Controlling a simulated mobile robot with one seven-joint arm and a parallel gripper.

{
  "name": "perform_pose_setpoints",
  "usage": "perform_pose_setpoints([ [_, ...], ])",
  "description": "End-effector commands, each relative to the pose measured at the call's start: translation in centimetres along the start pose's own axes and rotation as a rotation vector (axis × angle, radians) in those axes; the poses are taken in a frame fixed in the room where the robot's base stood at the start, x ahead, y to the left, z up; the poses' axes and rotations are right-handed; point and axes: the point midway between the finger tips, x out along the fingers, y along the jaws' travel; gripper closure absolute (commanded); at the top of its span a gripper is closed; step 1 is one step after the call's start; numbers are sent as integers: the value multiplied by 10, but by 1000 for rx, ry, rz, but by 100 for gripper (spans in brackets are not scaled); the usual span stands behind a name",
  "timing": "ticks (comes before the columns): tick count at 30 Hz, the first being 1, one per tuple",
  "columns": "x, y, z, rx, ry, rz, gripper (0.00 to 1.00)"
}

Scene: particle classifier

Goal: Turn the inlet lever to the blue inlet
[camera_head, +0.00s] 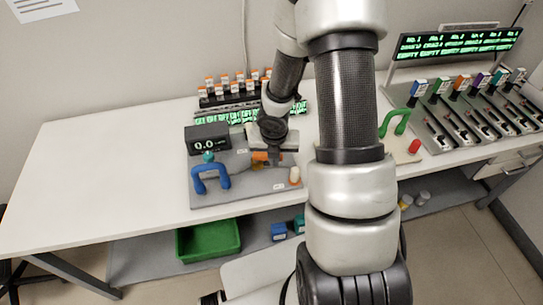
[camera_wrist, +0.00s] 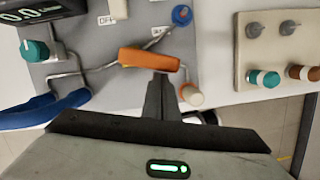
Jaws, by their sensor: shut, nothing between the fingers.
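The orange inlet lever (camera_wrist: 146,60) lies roughly across the wrist view, on the grey panel (camera_wrist: 85,85). It also shows in the head view (camera_head: 262,157), partly hidden by my wrist. A blue capped fitting (camera_wrist: 182,14), which may be the blue inlet, is up and right of the lever. An orange-and-white capped fitting (camera_wrist: 192,95) is below and right of it. My gripper (camera_wrist: 161,80) is shut and empty, its fingertips just below the lever in the wrist view. I cannot tell whether they touch it.
A black 0.0 display (camera_head: 207,138), a teal knob (camera_head: 208,157) and a blue arched handle (camera_head: 210,178) are on the panel's left. A plate with grey and coloured fittings (camera_wrist: 262,50) stands to the right in the wrist view. The table (camera_head: 110,160) is clear at left.

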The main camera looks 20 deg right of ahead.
Motion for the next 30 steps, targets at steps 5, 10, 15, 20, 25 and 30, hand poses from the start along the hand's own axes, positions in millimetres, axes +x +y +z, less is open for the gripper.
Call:
perform_pose_setpoints([
  [5, -1, -4, 6, -126, 1, 32, 100],
  [10, 1, -5, 10, -181, -1, 46, 100],
  [15, 2, -5, 11, -179, 0, 45, 100],
  [20, 3, -6, 12, -177, -1, 44, 100],
  [25, 3, -6, 12, -176, -2, 44, 100],
  [30, 3, -6, 13, -176, -2, 44, 100],
])
